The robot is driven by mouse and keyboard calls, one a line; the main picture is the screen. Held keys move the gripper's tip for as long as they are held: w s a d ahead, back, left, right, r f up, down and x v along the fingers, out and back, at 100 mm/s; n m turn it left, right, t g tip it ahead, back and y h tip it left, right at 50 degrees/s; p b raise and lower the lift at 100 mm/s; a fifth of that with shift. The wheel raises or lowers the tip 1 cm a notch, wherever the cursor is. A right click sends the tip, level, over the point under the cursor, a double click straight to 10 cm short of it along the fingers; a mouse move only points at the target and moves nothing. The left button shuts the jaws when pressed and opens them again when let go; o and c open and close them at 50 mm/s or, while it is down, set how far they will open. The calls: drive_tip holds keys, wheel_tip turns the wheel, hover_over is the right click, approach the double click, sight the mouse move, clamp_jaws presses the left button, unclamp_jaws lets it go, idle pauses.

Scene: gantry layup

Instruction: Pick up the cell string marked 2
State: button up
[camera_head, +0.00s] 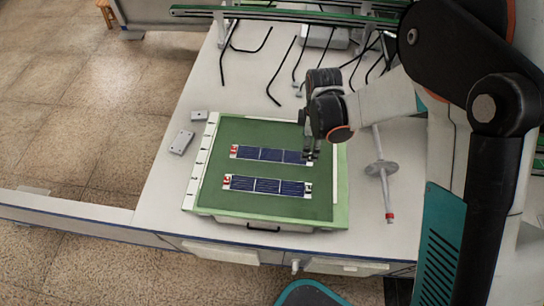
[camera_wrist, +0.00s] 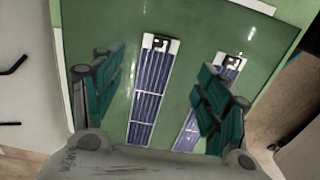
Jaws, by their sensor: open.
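Two blue cell strings with white ends lie on the green board (camera_head: 215,208). The far string (camera_head: 262,153) and the near string (camera_head: 266,186) run left to right in the head view, each with a red mark at its left end. I cannot read a number on either. My gripper (camera_head: 311,156) is open over the right end of the far string. In the wrist view my gripper (camera_wrist: 160,95) has its teal fingers either side of one string (camera_wrist: 150,92), holding nothing. The other string (camera_wrist: 229,64) is partly hidden behind the right finger.
Two small grey blocks (camera_head: 181,142) lie left of the board on the white table (camera_head: 165,185). A grey stand with a disc (camera_head: 381,168) is at the right. Bent black rods (camera_head: 283,75) and a green-edged rail (camera_head: 280,14) are at the back.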

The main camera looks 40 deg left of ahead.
sight(310, 154)
drive_tip(key=shift+w+d+f+b, duration=0.15)
drive_tip(key=shift+f+b, duration=0.7)
drive_tip(key=shift+f, duration=0.95)
drive_tip(key=shift+w+d+f+b, duration=0.1)
drive_tip(key=shift+f+b, duration=0.7)
drive_tip(key=shift+f, duration=0.95)
drive_tip(key=shift+r, duration=0.1)
clamp_jaws()
